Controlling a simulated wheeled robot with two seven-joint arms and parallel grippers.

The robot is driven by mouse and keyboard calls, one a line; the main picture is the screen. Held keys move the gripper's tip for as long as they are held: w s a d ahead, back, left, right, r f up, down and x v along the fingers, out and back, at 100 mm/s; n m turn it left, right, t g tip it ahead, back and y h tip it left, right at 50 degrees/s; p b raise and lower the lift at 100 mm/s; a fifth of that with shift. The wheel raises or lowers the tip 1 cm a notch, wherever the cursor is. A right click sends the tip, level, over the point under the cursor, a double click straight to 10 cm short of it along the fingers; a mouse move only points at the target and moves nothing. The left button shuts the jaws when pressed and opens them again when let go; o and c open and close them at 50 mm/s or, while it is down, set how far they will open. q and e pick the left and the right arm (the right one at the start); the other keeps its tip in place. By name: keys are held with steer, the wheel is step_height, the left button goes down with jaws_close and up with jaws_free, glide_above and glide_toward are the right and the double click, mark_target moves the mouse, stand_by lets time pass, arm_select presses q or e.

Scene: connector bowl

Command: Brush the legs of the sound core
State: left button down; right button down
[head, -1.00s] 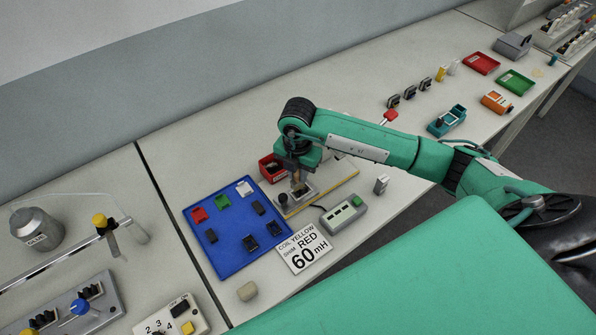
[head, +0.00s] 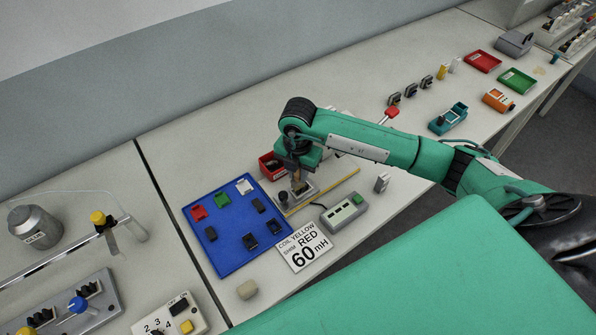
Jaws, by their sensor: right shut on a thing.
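My right gripper (head: 297,178) points down over a small grey fixture (head: 306,193) on a board with a yellow front edge (head: 335,186). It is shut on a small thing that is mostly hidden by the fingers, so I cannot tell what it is. I cannot tell whether that thing touches the fixture. Several small dark blocks, possibly cores, lie on a blue tray (head: 228,259) left of the gripper. The legs of any core are too small to make out. My left gripper is not in view.
A red bin (head: 265,166) stands just behind the gripper. Red (head: 482,62) and green (head: 516,81) trays are far right. The bench behind the blue tray is clear.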

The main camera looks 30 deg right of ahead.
steer(key=shift+f, duration=0.2)
steer(key=shift+d, duration=0.1)
steer(key=shift+w+d+r+b, duration=0.1)
steer(key=shift+d+b, duration=0.05)
steer(key=shift+d, duration=0.4)
steer(key=shift+w+d+r+b, duration=0.1)
steer(key=shift+d+b, duration=0.05)
steer(key=shift+d, duration=0.4)
steer(key=shift+a, duration=0.15)
steer(key=shift+s+a+f, duration=0.1)
steer(key=shift+s+a, duration=0.05)
steer(key=shift+a, duration=0.9)
steer(key=shift+d, duration=0.1)
